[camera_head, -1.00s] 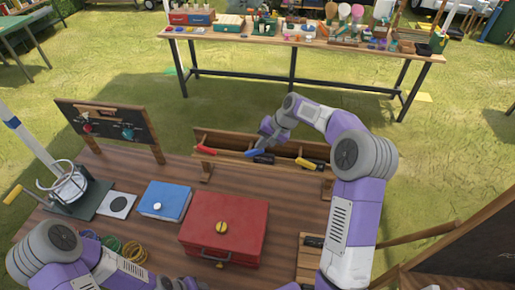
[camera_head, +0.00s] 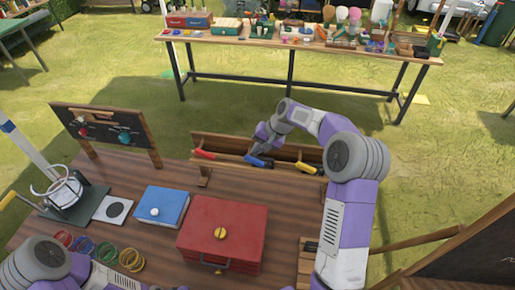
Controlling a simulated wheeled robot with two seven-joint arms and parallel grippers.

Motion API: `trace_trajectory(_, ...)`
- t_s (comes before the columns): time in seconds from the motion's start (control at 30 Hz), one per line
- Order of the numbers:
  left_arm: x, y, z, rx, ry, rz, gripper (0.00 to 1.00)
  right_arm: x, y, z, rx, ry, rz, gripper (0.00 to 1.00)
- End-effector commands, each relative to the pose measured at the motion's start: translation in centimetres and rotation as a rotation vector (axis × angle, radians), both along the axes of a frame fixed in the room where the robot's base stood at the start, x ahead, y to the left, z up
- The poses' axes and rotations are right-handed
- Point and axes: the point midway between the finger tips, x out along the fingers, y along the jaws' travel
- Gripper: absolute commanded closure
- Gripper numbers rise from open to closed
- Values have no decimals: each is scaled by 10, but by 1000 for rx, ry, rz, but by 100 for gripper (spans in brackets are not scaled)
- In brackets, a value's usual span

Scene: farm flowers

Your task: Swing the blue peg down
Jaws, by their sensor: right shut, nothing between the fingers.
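A blue peg (camera_head: 255,161) sits on the long wooden rack (camera_head: 226,142) at the back of the table, between a red peg (camera_head: 205,154) and a yellow peg (camera_head: 306,167). Its blue end points left and slopes down toward the right, where a dark part joins it. My right gripper (camera_head: 258,149) is shut with nothing in it. It is right above the blue peg, and I cannot tell whether it touches it. My left arm shows at the bottom left, but its gripper is out of view.
A red box (camera_head: 222,229) and a blue box (camera_head: 161,206) stand on the brown table in front of the rack. Coloured rings (camera_head: 131,259) lie at the left. A dark board with knobs (camera_head: 105,131) stands at the back left. Bare table lies between the boxes and rack.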

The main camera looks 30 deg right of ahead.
Motion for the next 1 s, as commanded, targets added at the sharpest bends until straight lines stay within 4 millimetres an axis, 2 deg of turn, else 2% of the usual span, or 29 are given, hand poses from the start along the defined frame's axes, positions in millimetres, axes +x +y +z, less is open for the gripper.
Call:
trace_trajectory(0.27,0,0,3,0,0,0,53,0,-1,4,0,0,0,100)
trace_trajectory(0.37,0,0,10,0,0,0,53,-2,-4,13,0,0,0,100)
trace_trajectory(0.53,0,0,32,0,0,0,53,-5,-12,41,-1,-2,1,100)
trace_trajectory(0.57,0,0,34,0,0,0,53,-7,-15,45,-1,-1,0,100)
trace_trajectory(0.6,0,0,25,0,-1,-1,53,-15,-27,35,-2,1,-4,100)
trace_trajectory(0.8,0,0,14,0,1,0,53,-42,-64,28,-1,2,-2,100)
trace_trajectory(1.0,0,0,10,0,0,0,53,-58,-86,25,0,0,1,100)
